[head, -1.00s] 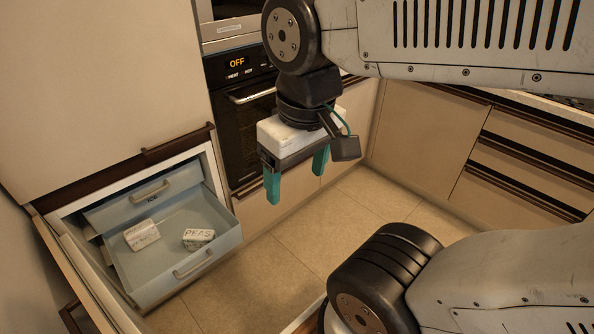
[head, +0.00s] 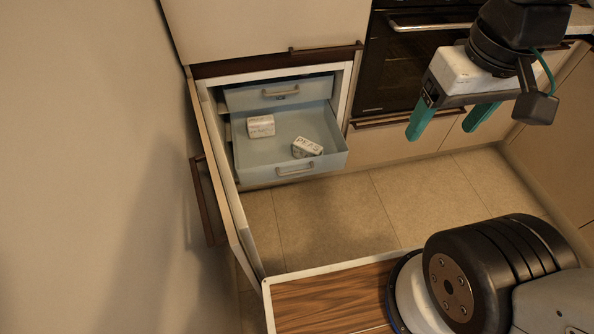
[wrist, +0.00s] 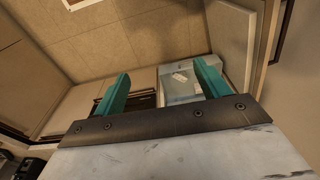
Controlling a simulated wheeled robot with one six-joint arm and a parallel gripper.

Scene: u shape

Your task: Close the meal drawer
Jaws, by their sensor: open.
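The meal drawer (head: 240,158) is a pale blue open bin pulled out of the freezer compartment at the left of the head view. Two small white packages lie in it; the right one (head: 307,147) reads PEAS, and the left one (head: 261,126) has lettering too small to read. Its front carries a grey handle (head: 295,170). My gripper (head: 452,122) has teal fingers, is open and empty, and hangs to the right of the drawer, apart from it. In the wrist view, a pale blue drawer (wrist: 178,82) shows beyond the gripper's fingers (wrist: 161,88).
A shut upper drawer (head: 278,93) sits above it. The freezer door (head: 222,190) stands open on the left, with a dark handle. An oven (head: 405,55) is behind, to the right of the freezer. Tiled floor (head: 330,215) in front of the drawer is clear.

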